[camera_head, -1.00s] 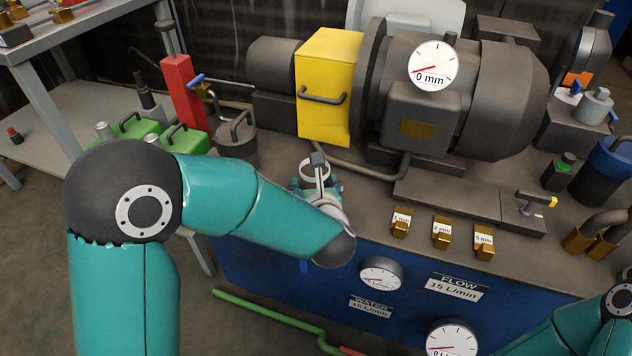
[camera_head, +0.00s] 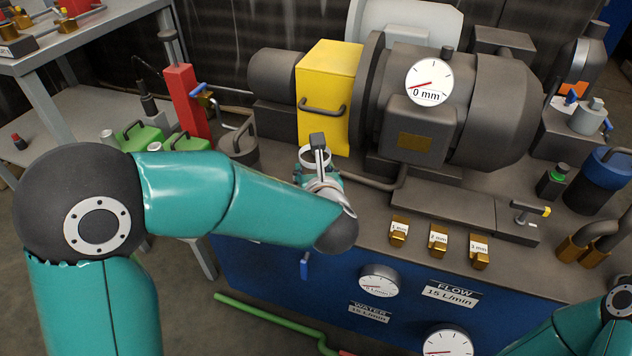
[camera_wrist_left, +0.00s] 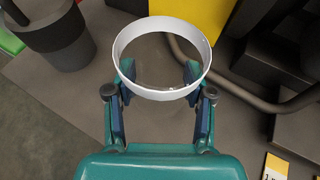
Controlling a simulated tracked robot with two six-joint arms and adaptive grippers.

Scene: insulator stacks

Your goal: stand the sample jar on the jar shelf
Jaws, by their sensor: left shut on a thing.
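My left gripper (camera_wrist_left: 158,84) has its two fingers around a white open ring, which looks like the rim of a clear sample jar (camera_wrist_left: 159,95). The grey bench top shows through the ring, so I cannot make out the jar's body. In the head view the ring shows at the end of my left arm, in front of the yellow box, with the left gripper (camera_head: 322,178) partly hidden by its own wrist. I cannot tell from these frames which surface is the jar shelf. My right gripper is outside the frames; only its arm shows at lower right.
The yellow box (camera_head: 327,95) with a handle stands right behind the ring. A grey lidded pot (camera_head: 240,148) stands left of it. A bent pipe (camera_wrist_left: 235,92) runs close on the right. Brass blocks (camera_head: 438,240) line the front edge. A grey table (camera_head: 80,110) stands at left.

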